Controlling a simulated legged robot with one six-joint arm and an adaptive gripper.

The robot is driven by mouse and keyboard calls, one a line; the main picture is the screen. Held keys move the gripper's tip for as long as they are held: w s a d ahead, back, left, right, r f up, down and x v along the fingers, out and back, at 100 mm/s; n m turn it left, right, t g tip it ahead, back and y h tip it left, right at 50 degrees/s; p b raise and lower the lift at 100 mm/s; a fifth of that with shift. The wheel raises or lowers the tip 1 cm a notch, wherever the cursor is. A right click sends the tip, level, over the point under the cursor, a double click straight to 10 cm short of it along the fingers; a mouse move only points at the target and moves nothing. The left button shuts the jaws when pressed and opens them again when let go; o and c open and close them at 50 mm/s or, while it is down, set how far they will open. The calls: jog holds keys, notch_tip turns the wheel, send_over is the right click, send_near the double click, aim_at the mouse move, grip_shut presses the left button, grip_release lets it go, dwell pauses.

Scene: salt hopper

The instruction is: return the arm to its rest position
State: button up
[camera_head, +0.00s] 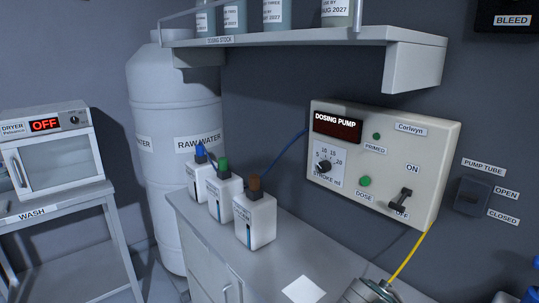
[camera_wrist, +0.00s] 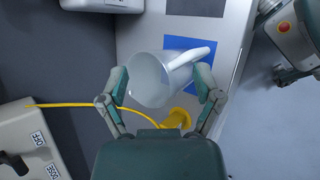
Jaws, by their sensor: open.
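My gripper (camera_wrist: 160,85) is open in the wrist view, its two fingers spread wide. A white jug (camera_wrist: 150,82) lies in view between and beyond the fingers, its handle towards the right finger. I cannot tell whether either finger touches it. Part of my arm (camera_head: 368,291) shows at the bottom edge of the head view; the fingers are not seen there.
The dosing pump (camera_head: 382,160) is on the wall, with a yellow tube (camera_head: 408,256) below it. Several small bottles (camera_head: 255,221) stand on the counter (camera_head: 218,262) under a shelf (camera_head: 300,42). A yellow piece (camera_wrist: 176,118) and a blue mat (camera_wrist: 190,46) show near the jug.

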jog(key=s+a+r+m+t+y, duration=0.1)
jog(key=a+r+m+t+y, duration=0.1)
jog(key=a+m+t+y, duration=0.2)
jog(key=a+m+y, duration=0.3)
jog(key=a+y, duration=0.1)
jog(key=a, duration=0.3)
jog(key=shift+r+t+y, duration=0.15)
jog(key=shift+t+y, duration=0.15)
jog(key=shift+t, duration=0.1)
